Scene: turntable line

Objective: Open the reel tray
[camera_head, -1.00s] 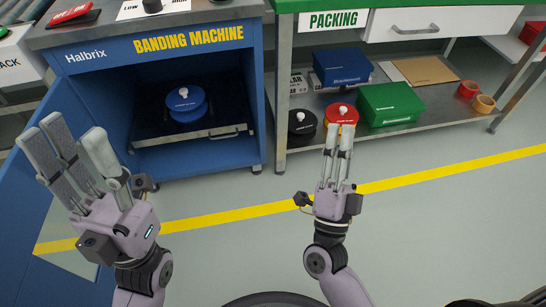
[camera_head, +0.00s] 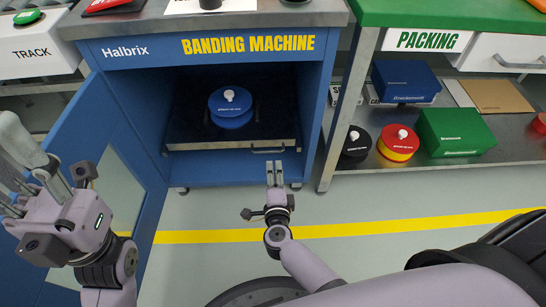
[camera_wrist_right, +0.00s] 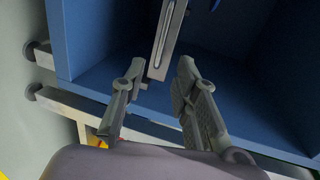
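The reel tray (camera_head: 210,147) is a dark tray with a pale metal front edge inside the blue banding machine. A blue reel (camera_head: 231,107) with a white knob sits on it. Its handle (camera_head: 268,151) is on the right part of the front edge. My right gripper (camera_head: 275,165) is open and empty, just in front of and below the handle. In the right wrist view, its parted fingers (camera_wrist_right: 160,70) point toward the tray's metal front (camera_wrist_right: 160,58); I see no grip on it. My left gripper (camera_head: 45,155) is open and empty at the left edge.
The machine's blue door (camera_head: 85,150) stands open on the left. The packing bench's lower shelf (camera_head: 480,165) at right holds a black reel (camera_head: 356,142), a red-yellow reel (camera_head: 398,144), a green box (camera_head: 456,132) and a blue box (camera_head: 405,82). The floor in front is clear.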

